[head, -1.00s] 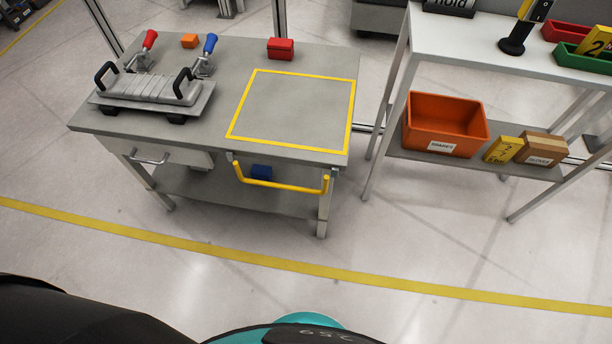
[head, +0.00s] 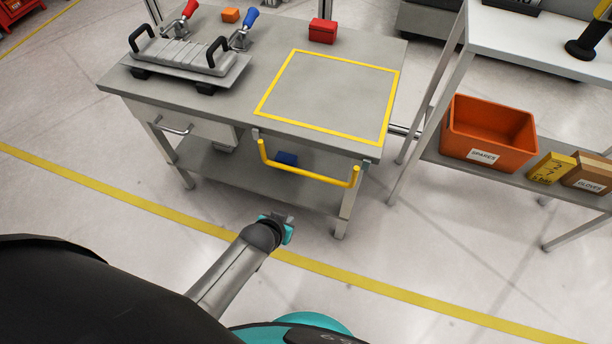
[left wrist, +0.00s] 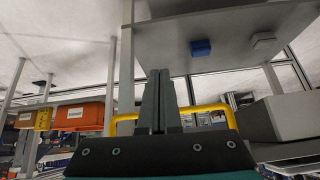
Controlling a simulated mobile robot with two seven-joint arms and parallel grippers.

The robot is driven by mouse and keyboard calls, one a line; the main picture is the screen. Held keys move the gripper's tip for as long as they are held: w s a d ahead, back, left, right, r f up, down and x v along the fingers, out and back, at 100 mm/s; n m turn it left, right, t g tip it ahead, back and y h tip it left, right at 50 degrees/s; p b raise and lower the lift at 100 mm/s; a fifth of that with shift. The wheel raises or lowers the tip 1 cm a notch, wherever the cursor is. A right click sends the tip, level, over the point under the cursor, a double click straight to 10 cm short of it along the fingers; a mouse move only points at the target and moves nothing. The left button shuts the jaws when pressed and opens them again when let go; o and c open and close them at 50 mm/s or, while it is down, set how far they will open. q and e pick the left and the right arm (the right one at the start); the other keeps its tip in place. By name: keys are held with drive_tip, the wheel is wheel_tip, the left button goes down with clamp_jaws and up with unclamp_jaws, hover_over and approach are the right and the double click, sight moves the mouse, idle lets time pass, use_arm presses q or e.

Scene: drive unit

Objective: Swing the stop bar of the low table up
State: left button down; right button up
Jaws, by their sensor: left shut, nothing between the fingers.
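The low table (head: 330,150) stands ahead of me with a grey top. Its stop bar (head: 308,177) is a yellow U-shaped bar that hangs below the front edge, on the right half. My left gripper (head: 284,222) is in front of the table, below and nearer to me than the bar, apart from it. In the left wrist view its fingers (left wrist: 160,100) are shut and empty. The yellow bar (left wrist: 207,107) shows behind them on both sides; that view is upside down. My right gripper is not in view.
A tray with a grey ribbed part (head: 185,58) and two clamps is on the table's left. A yellow-taped square (head: 330,95) is empty. A blue box (head: 287,159) lies on the lower shelf. A rack with an orange bin (head: 488,133) stands right. The floor in front is clear.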

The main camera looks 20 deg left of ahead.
sight(306, 173)
use_arm(q)
drive_tip(key=w+r+t+b, duration=0.3)
drive_tip(key=w+r, duration=0.7)
drive_tip(key=r, duration=0.1)
drive_tip(key=shift+w+d+r+n, duration=0.15)
drive_tip(key=shift+w+d+n, duration=0.1)
drive_tip(key=shift+n, duration=0.15)
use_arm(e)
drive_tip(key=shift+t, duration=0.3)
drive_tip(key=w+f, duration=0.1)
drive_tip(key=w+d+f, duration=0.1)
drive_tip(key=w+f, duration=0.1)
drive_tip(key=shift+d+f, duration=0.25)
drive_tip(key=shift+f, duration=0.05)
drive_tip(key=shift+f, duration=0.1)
